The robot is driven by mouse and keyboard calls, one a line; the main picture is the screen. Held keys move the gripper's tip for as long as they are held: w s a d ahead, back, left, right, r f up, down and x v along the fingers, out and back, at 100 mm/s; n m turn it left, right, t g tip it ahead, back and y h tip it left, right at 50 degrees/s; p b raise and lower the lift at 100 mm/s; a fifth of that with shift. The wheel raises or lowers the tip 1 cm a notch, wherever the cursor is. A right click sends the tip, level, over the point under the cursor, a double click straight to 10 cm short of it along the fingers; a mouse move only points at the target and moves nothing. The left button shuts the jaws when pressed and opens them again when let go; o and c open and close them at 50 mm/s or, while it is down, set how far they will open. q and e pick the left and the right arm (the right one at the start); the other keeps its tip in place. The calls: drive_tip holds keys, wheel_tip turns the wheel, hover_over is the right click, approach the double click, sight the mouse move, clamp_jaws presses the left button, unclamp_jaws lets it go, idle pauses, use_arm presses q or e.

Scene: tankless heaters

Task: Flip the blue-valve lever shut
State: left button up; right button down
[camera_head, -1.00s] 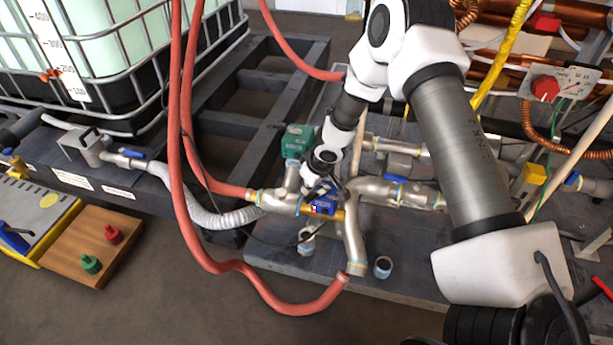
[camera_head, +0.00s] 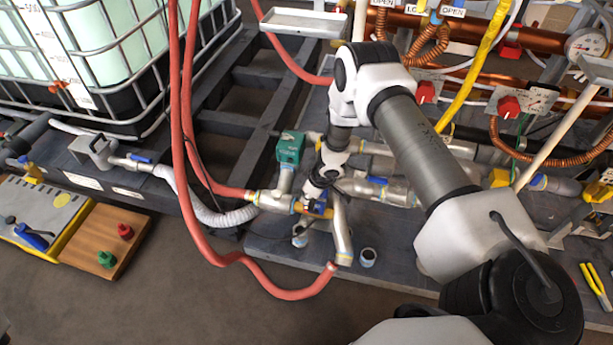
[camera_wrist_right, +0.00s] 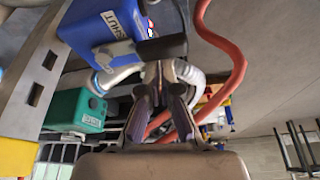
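The blue valve (camera_head: 316,208) sits on the silver pipework in the head view, mostly covered by my right gripper (camera_head: 314,195). In the right wrist view its blue box (camera_wrist_right: 100,28) is large and close, with a "SHUT" label on its face. A dark lever (camera_wrist_right: 160,48) sticks out beside the box, just past the fingertips. My right gripper (camera_wrist_right: 160,75) has its fingers drawn together, tips at or very near the lever. Whether they touch it I cannot tell. My left gripper is not in view.
A green valve box (camera_head: 291,147) stands just behind the blue valve and also shows in the wrist view (camera_wrist_right: 75,110). A red hose (camera_head: 215,255) loops on the left side. Pipes (camera_head: 385,190) crowd the right. An open pipe stub (camera_head: 368,257) is in front.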

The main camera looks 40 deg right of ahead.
drive_tip(key=shift+s+f, duration=0.1)
drive_tip(key=shift+s, duration=0.2)
drive_tip(key=v, duration=1.2)
drive_tip(key=shift+w, duration=0.25)
